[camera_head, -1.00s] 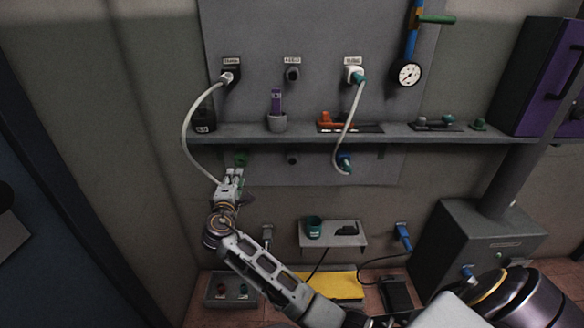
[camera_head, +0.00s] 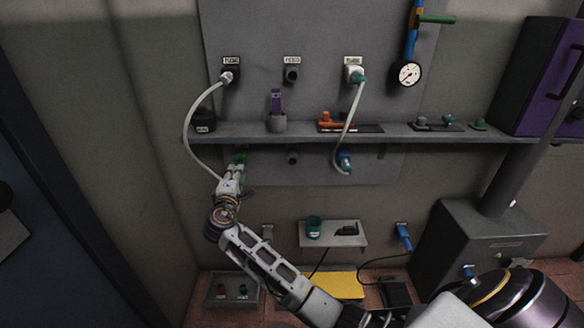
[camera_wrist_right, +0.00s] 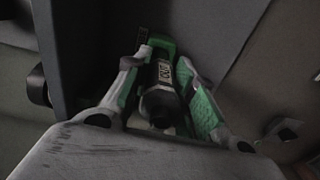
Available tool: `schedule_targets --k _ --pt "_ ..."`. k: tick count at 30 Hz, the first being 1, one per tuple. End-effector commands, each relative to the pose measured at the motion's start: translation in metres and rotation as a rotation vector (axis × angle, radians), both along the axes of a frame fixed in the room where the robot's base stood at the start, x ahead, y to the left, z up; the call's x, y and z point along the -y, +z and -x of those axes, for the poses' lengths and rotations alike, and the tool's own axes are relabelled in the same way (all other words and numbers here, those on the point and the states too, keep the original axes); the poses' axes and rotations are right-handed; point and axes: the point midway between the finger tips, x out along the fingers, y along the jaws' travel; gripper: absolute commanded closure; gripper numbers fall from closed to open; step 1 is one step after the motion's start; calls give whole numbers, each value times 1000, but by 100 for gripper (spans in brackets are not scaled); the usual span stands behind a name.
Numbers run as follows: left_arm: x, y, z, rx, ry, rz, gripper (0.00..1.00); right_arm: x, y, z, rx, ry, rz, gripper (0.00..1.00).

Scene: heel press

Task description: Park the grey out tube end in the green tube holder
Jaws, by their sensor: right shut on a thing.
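The grey tube (camera_head: 188,130) loops down from the upper left wall port to my right gripper. My right gripper (camera_head: 236,171) is below the left end of the shelf, shut on the tube end. In the right wrist view, the dark tube end (camera_wrist_right: 162,78), with white lettering, lies between the green-padded fingers of the gripper (camera_wrist_right: 163,70). The green tube holder (camera_head: 240,155) is on the wall panel under the shelf, just above the fingertips. It also shows in the wrist view (camera_wrist_right: 160,44), right beyond the tube end. I cannot tell whether they touch. My left gripper is not in view.
A second tube (camera_head: 351,115) hangs to the right, ending at a blue fitting. A small lower shelf (camera_head: 345,241) holds a green cup (camera_head: 313,227).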

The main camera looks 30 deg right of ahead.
Motion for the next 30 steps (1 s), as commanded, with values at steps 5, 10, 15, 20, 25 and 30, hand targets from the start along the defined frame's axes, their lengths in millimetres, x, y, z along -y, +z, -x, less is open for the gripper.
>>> schedule_targets --k 5,10,15,20,25,30 --pt "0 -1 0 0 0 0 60 3 0 -4 1 0 1 100" --pt "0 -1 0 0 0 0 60 5 0 -8 1 0 1 100" --pt "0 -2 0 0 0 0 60 7 0 -11 0 1 0 100" --pt "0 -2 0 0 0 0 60 9 0 -14 0 1 0 100" --pt "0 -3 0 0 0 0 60 11 0 -17 0 0 0 100" --pt "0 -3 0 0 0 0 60 11 0 -18 0 0 0 100"
